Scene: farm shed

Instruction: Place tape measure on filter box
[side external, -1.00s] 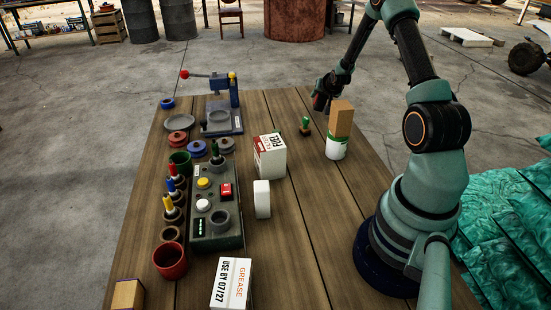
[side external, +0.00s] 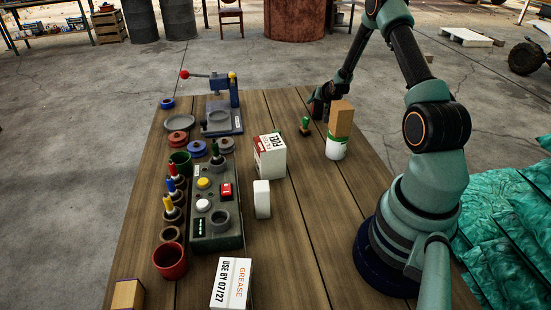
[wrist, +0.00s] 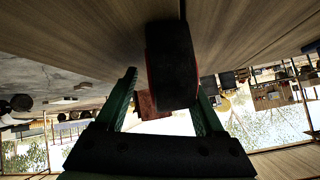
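The filter box (side external: 270,158), white with red and black lettering, stands upright mid-table in the side view. In the wrist view, a black block with a red edge, which looks like the tape measure (wrist: 172,62), is between the two green fingers of my gripper (wrist: 163,82). The fingers are spread. The right finger is close to the block and a gap shows on the left. In the side view my gripper (side external: 319,108) is low at the table's far right, behind and right of the filter box. The tape measure cannot be made out there.
A white block (side external: 262,199) and control box (side external: 216,207) stand nearer. Bare tabletop (side external: 295,225) lies between.

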